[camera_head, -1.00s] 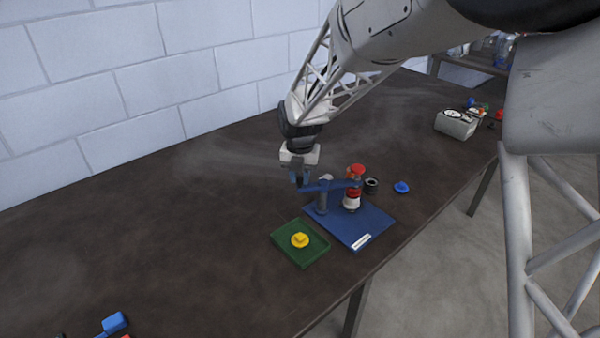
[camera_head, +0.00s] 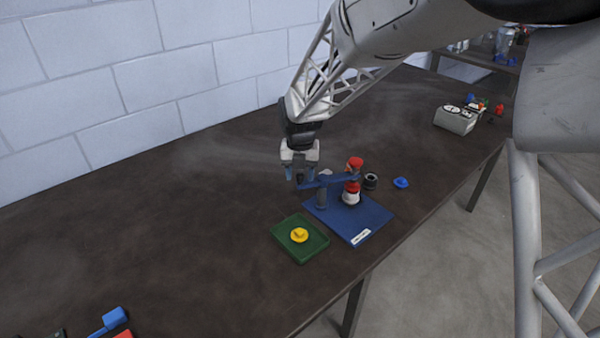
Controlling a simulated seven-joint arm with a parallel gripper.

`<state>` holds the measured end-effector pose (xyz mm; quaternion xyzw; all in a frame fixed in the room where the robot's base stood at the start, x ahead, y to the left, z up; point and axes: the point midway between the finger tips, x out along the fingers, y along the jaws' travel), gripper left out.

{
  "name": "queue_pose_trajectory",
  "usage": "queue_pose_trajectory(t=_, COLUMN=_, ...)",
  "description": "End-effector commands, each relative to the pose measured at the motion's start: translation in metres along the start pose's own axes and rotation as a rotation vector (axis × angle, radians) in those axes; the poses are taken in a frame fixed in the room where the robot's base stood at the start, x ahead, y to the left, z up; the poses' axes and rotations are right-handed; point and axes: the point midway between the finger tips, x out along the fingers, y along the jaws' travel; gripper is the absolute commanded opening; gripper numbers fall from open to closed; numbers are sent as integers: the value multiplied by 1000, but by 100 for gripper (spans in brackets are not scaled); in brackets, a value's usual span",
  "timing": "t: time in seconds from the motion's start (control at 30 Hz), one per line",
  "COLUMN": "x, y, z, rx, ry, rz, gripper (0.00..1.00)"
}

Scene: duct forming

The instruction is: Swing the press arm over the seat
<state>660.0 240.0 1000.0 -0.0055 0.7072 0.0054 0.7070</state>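The blue press arm (camera_head: 338,181) is a flat bar on a grey post (camera_head: 322,197), which stands on a blue base plate (camera_head: 350,222). A red knob (camera_head: 355,163) tops the bar's right end. A red and white piece (camera_head: 351,193) stands upright on the plate below that end; the seat itself cannot be made out under it. My gripper (camera_head: 300,176) points down at the bar's left end. Its fingers are spread on both sides of a dark upright part there; contact cannot be told.
A green tray (camera_head: 286,249) with a yellow piece (camera_head: 299,235) lies in front of the plate. A black ring-shaped part (camera_head: 371,181) and a blue piece (camera_head: 401,182) lie to the right. A grey box with dials (camera_head: 455,119) stands farther back. The table's left side is mostly clear.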

Motion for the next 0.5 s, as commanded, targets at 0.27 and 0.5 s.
queue_pose_trajectory(t=0.27, x=-2, y=0, z=0, rx=0, ry=-1, rz=0, gripper=51)
queue_pose_trajectory(t=0.5, x=-18, y=0, z=0, rx=0, ry=-2, rz=1, gripper=51)
